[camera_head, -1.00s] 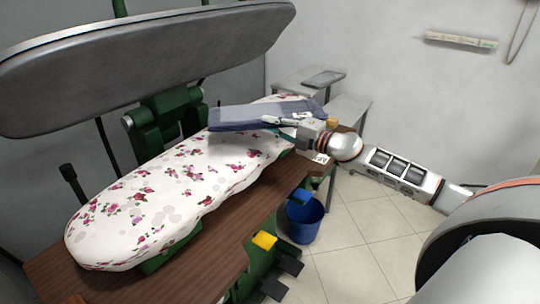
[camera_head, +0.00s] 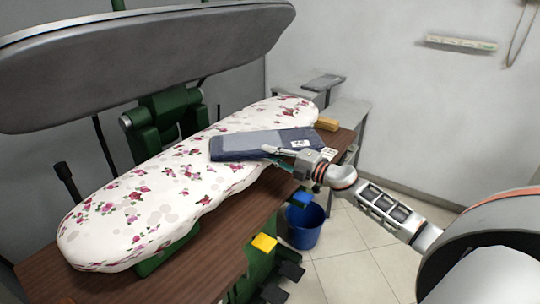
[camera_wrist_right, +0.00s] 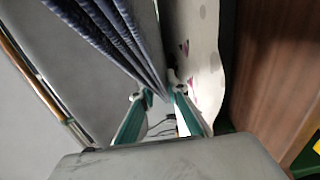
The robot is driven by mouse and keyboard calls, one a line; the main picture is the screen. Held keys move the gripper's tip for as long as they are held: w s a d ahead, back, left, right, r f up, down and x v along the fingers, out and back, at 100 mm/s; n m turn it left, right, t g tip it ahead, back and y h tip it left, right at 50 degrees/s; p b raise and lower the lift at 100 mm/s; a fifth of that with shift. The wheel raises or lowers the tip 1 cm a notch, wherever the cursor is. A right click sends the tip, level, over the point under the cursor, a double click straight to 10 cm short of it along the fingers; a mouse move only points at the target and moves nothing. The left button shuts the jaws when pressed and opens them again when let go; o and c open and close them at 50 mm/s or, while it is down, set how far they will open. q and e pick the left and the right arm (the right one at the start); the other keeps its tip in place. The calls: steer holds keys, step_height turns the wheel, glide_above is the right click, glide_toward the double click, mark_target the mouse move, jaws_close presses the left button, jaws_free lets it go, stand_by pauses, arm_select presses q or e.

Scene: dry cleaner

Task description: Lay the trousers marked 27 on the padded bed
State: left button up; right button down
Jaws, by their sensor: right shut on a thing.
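The folded dark blue trousers (camera_head: 250,144) lie flat over the middle-right part of the padded bed (camera_head: 160,200), which has a white floral cover. A white tag (camera_head: 300,143) shows on their right end; its number is too small to read. My right gripper (camera_head: 272,152) is shut on their near edge. In the right wrist view the layered folds of the trousers (camera_wrist_right: 100,35) run up from the fingertips, with the bed cover (camera_wrist_right: 205,60) beside them. I cannot tell whether the trousers fully touch the bed. My left gripper is not in view.
The grey upper press plate (camera_head: 150,60) is raised above the bed. A brown wooden table (camera_head: 200,270) surrounds the bed, with a tan block (camera_head: 326,124) at its far right.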

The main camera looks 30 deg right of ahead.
steer(key=c, duration=2)
jaws_free()
steer(key=b+v, duration=0.1)
steer(key=v, duration=1.1)
steer(key=shift+a+f, duration=0.1)
